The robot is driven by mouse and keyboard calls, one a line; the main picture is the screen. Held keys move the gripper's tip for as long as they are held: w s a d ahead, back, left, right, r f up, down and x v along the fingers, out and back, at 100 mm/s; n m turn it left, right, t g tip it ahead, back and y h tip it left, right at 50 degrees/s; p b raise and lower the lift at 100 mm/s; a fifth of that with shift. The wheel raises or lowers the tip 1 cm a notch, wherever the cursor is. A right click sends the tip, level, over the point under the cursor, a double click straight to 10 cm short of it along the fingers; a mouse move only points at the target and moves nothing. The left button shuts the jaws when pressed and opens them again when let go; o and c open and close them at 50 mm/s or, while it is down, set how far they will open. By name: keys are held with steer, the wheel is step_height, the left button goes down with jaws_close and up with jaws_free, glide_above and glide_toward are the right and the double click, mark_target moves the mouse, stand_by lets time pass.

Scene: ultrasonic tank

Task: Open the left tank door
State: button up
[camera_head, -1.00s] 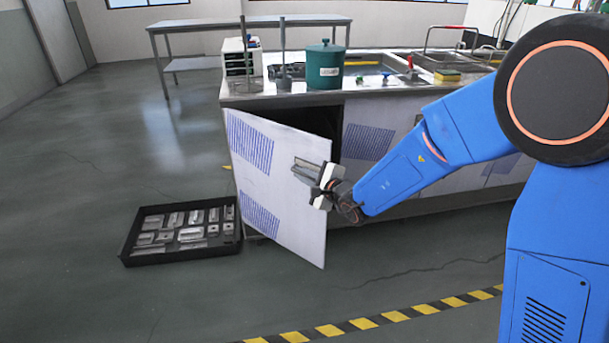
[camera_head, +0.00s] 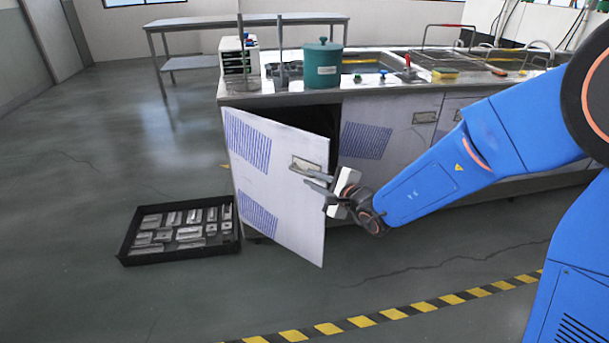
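The left tank door (camera_head: 275,190) is a pale panel with blue vent stripes. It stands partly open, swung out from the cabinet on its left edge, with a dark gap behind its right edge. Its recessed handle (camera_head: 304,165) is near the upper right of the panel. My gripper (camera_head: 313,179) is just below and right of the handle, with its two fingers apart and nothing visible between them. I cannot tell whether a fingertip touches the door. The tank cabinet (camera_head: 400,155) has another door to the right, which is closed.
A black tray (camera_head: 126,253) of metal parts lies on the floor left of the door. A green pot (camera_head: 322,65) and a white box (camera_head: 234,60) stand on the counter. Yellow-black tape (camera_head: 380,316) crosses the floor in front. Floor before the door is clear.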

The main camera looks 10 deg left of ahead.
steer(key=v, duration=1)
steer(key=shift+s+d, duration=0.2)
steer(key=shift+s, duration=0.05)
steer(key=shift+c, duration=0.2)
steer(key=shift+w, duration=0.1)
jaws_close()
steer(key=w+r+n+g+y, duration=0.2)
steer(key=w+n+y, duration=0.3)
steer(key=w, duration=0.5)
steer(key=w+d+f+n+g+y, duration=0.1)
steer(key=w+d+f+n+g, duration=0.1)
steer(key=w+d+n+g, duration=0.5)
steer(key=s+a+t, duration=0.1)
steer(key=s+a, duration=0.2)
steer(key=a, duration=0.6)
steer(key=shift+s+a+n+t, duration=0.3)
steer(key=shift+s+n+t, duration=0.05)
steer(key=shift+n+t, duration=0.05)
